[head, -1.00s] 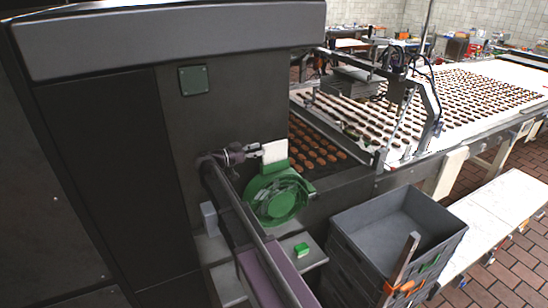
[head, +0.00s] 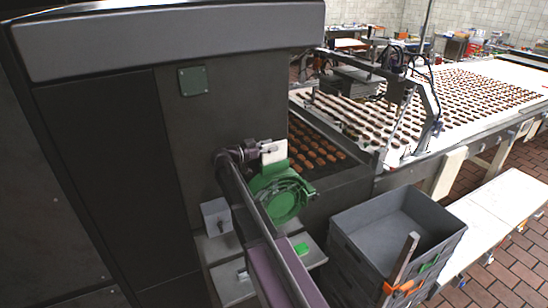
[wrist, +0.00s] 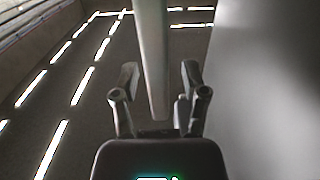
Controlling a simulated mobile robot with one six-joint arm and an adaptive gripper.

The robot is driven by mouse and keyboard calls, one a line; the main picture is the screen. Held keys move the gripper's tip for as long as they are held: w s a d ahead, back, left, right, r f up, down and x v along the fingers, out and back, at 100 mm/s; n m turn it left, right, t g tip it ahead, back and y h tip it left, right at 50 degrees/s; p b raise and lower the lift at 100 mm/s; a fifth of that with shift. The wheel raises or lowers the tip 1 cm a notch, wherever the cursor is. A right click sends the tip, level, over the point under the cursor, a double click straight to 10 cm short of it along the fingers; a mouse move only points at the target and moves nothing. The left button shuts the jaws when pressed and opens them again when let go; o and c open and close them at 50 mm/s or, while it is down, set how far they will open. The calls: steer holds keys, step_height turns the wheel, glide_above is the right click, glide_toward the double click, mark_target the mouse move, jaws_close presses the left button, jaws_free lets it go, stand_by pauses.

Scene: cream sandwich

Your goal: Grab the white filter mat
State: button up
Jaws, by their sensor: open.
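A small white block-like piece (head: 274,153) stands upright just above the green round machine part (head: 281,195) in the head view. I take it for the white filter mat, but it is too small to be sure. My gripper (head: 260,147) is right beside it on its left; I cannot tell whether they touch. In the wrist view my gripper (wrist: 160,80) is open, its two fingers apart. A pale grey upright bar (wrist: 153,50) stands in line with the gap between them; I cannot tell whether it is the mat. Nothing is clearly gripped.
A dark machine housing (head: 110,170) rises at the left. A pale grey square plate (head: 213,211) sits low beside my arm. Stacked grey crates (head: 378,230) stand to the right. Behind, a conveyor (head: 470,98) carries many brown pieces. A large pale surface (wrist: 270,90) fills the wrist view's right.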

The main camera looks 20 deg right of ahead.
steer(key=shift+d, duration=0.65)
jaws_close()
